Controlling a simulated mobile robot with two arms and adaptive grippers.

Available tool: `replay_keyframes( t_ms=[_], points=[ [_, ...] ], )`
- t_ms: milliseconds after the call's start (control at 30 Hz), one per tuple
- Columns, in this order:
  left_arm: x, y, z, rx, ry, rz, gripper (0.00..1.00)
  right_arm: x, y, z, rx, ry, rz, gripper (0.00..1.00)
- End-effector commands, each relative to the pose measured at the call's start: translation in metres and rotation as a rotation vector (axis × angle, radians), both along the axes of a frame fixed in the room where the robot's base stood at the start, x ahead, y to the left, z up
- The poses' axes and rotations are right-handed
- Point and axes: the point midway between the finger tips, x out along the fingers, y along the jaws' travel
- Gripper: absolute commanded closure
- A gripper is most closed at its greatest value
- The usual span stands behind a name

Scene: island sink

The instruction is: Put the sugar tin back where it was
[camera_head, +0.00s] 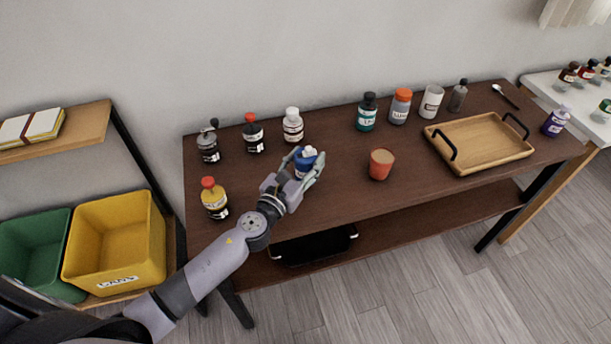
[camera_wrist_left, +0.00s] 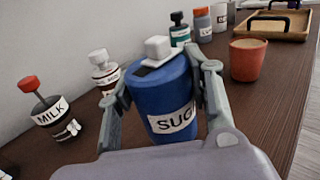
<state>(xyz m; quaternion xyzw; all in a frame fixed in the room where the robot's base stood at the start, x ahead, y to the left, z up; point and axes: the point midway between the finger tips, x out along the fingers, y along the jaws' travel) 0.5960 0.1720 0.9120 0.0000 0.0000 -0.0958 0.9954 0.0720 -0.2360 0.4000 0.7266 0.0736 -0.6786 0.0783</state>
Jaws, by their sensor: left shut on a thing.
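The sugar tin (camera_head: 305,161) is blue with a white knob on its lid and a white label. It is in my left gripper (camera_head: 302,170), over the left half of the dark brown table (camera_head: 340,203). In the left wrist view the sugar tin (camera_wrist_left: 165,98) stands nearly upright between the two fingers, its label reading "SUG". My left gripper (camera_wrist_left: 160,100) is shut on it, one finger on each side. I cannot tell whether the tin's base touches the table. My right gripper is in neither view.
An orange cup (camera_head: 381,165) stands right of the tin. Several bottles line the back, including a white-capped one (camera_head: 293,126) and a red-capped one (camera_head: 253,134). A yellow-bodied bottle (camera_head: 214,199) stands at the left. A wooden tray (camera_head: 480,143) lies at the right.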

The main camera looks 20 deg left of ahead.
Motion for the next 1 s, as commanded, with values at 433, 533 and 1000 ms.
replay_keyframes(
  t_ms=[433, 533, 1000],
  points=[
    [0.0, 0.0, -0.039, -0.001, 0.0, 0.0, 0.85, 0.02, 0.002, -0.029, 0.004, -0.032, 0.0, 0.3],
    [0.0, 0.0, -0.039, -0.001, 0.0, 0.0, 0.85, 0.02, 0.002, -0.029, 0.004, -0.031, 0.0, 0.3],
    [0.0, 0.0, -0.043, 0.0, 0.001, 0.0, 0.36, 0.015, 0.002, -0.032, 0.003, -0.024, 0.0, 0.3]
  ],
)
